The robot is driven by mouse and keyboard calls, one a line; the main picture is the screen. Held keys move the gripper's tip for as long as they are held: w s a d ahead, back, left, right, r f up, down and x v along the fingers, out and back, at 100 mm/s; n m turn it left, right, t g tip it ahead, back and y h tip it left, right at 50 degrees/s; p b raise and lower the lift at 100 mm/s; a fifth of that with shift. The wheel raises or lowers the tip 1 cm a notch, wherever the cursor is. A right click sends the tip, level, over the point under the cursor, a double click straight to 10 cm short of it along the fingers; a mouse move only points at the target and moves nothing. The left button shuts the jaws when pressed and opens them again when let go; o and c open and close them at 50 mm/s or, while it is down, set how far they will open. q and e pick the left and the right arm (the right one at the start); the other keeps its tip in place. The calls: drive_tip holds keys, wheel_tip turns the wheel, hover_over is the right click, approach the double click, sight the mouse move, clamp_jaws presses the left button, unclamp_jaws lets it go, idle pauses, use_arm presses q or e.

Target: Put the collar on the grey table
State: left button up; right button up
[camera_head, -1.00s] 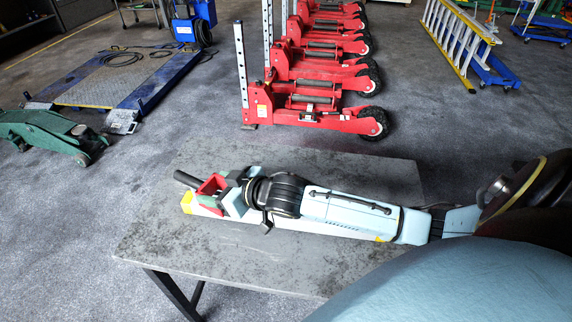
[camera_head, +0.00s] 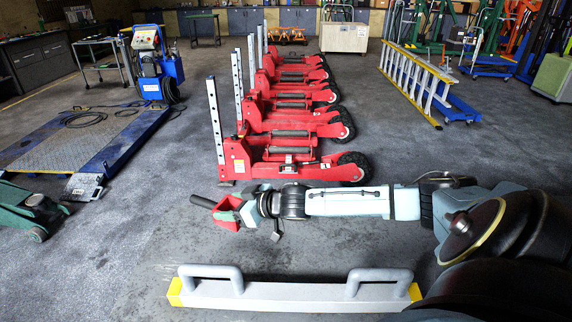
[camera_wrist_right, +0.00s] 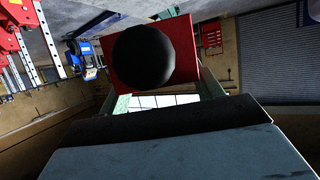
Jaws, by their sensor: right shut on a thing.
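The collar (camera_head: 228,217) appears to be the red block with a thick black round bar sticking out of it, left of centre in the head view. My right gripper (camera_head: 243,206) is shut on it and holds it at the end of the arm reaching in from the right. In the right wrist view the red collar (camera_wrist_right: 187,48) shows its dark round end facing the camera, and the jaws are partly hidden. My left gripper is not in view. I cannot make out the grey table in the head view now.
A grey bar (camera_head: 290,292) with two raised handles and yellow ends lies across the bottom. A row of red jacks (camera_head: 265,160) stands just beyond the collar. A blue ramp (camera_head: 90,135) and green jack (camera_head: 30,210) are at left, a yellow ladder (camera_head: 412,80) at right.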

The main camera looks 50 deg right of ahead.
drive_tip(key=shift+w+f, duration=0.25)
drive_tip(key=shift+f, duration=0.25)
drive_tip(key=shift+f+b, duration=0.3)
drive_tip(key=shift+b, duration=0.05)
wheel_tip(320, 180, down, 6)
drive_tip(key=shift+r+b, duration=0.15)
drive_tip(key=shift+b, duration=0.45)
wheel_tip(320, 180, down, 4)
drive_tip(key=shift+r+b, duration=0.15)
drive_tip(key=shift+b, duration=0.3)
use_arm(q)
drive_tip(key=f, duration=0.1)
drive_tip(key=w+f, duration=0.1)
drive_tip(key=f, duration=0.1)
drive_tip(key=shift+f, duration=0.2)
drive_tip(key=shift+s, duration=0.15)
use_arm(e)
drive_tip(key=o, duration=1.4)
drive_tip(key=shift+f, duration=0.25)
